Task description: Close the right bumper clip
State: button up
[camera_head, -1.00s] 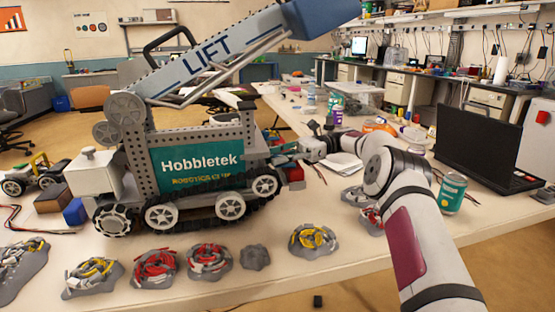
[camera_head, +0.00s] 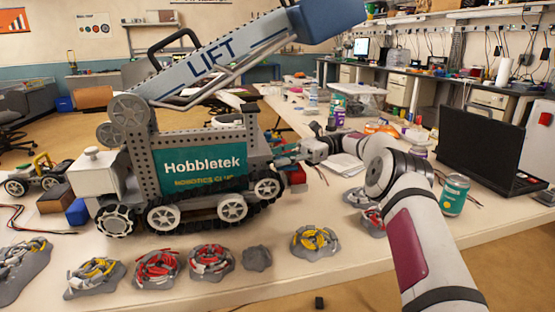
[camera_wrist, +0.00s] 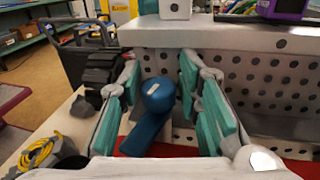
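The toy robot (camera_head: 200,170) labelled Hobbletek stands on the table in the head view, its red bumper (camera_head: 296,174) at its right end. My gripper (camera_head: 288,153) reaches this end from the right. In the wrist view a blue clip (camera_wrist: 146,132) with a round knob stands between the teal-padded fingers of my gripper (camera_wrist: 163,95). Red bumper (camera_wrist: 185,151) shows below the clip. The clip is hidden in the head view.
Several piles of coloured parts, such as one with yellow pieces (camera_head: 315,241), line the table's front edge. A teal can (camera_head: 453,194) and a black laptop (camera_head: 487,150) are right of my arm. A grey perforated panel (camera_wrist: 260,85) stands close behind the fingers.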

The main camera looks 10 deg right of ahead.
jog(key=shift+r+m+t+p, duration=0.35)
jog(key=shift+m+t, duration=0.15)
jog(key=shift+t, duration=0.2)
